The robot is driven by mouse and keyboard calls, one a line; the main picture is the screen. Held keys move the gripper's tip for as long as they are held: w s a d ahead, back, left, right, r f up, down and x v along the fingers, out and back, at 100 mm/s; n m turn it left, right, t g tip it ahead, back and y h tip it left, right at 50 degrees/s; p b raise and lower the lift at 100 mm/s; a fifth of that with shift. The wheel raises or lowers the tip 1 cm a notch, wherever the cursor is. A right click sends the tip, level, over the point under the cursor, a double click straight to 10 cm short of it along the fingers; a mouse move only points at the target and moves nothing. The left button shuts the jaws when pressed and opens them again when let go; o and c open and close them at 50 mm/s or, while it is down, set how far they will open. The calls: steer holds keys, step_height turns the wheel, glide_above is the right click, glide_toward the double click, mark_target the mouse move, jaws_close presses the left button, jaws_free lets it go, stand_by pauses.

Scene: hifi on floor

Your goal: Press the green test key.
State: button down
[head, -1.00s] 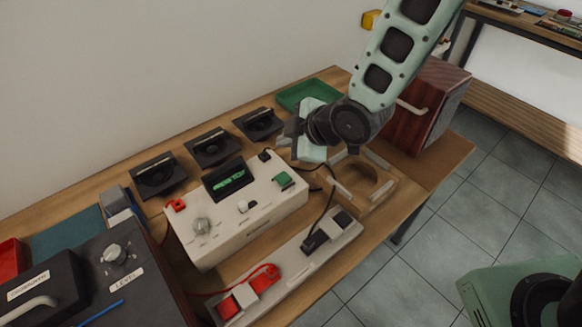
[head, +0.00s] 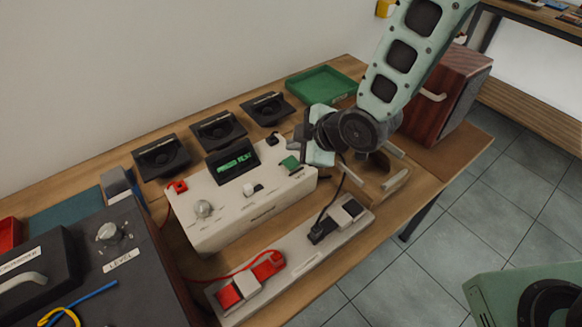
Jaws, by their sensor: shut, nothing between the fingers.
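The green test key (head: 289,163) is a small green square button at the right end of the top of a white test box (head: 240,217). My gripper (head: 303,158) is shut and empty, pointing down just right of the green key. Its fingertips are partly hidden by its own body, and I cannot tell whether they touch the key.
Black speaker units (head: 218,130) stand behind the box, with a green tray (head: 320,84) at the back. A wooden cabinet (head: 447,95) stands right. A strip with red and black clips (head: 290,262) lies in front. A dark LEVEL unit (head: 110,270) is at left.

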mark_target(287, 158)
steer(key=shift+f+b, duration=0.6)
steer(key=shift+f, duration=0.55)
stand_by(1.1)
steer(key=shift+f+b, duration=0.4)
steer(key=shift+b, duration=0.1)
steer(key=shift+f+b, duration=0.5)
steer(key=shift+f, duration=0.05)
stand_by(0.6)
steer(key=shift+r, duration=0.1)
steer(key=shift+r+p, duration=0.65)
steer(key=shift+r, duration=0.25)
step_height(287, 158, up, 5)
steer(key=p, duration=0.3)
